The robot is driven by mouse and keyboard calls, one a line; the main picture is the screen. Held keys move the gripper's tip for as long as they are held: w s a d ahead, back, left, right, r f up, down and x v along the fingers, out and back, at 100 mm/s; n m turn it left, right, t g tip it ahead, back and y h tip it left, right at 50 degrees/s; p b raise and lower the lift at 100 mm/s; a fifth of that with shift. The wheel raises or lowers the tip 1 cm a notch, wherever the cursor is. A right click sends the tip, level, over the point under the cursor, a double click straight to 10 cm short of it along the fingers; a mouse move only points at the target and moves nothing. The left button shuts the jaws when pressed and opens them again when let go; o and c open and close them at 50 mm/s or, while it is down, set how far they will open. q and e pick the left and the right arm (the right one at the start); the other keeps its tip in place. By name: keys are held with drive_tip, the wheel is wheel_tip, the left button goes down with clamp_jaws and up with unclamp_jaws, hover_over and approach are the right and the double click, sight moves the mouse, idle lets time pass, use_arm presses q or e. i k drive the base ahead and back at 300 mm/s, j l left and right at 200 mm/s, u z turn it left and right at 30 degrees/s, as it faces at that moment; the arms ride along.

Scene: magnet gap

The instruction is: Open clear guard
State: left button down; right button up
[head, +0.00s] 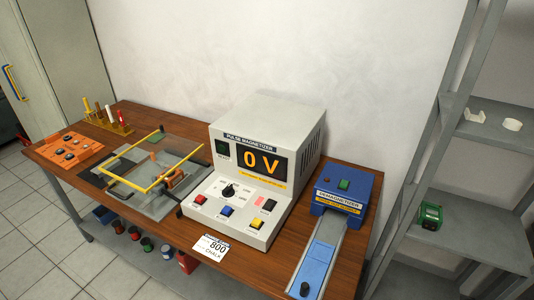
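The clear guard (146,189) is a see-through cover edged in yellow, on the left half of the wooden bench. It sits over a grey metal fixture (152,208) with copper-coloured parts (172,178) inside. The guard appears to be down over the fixture, though its clear panels are hard to make out. Neither of my grippers is in view, and nothing touches the guard.
A pulse magnetizer (263,130) reading 0 V stands right of the guard. A blue demagnetizer (345,188) is farther right. An orange tray (70,150) and a rack (118,129) stand left. A card reading 800 (212,247) is at the front edge.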

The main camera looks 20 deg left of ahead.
sight(100, 169)
drive_tip(key=u, duration=1.8)
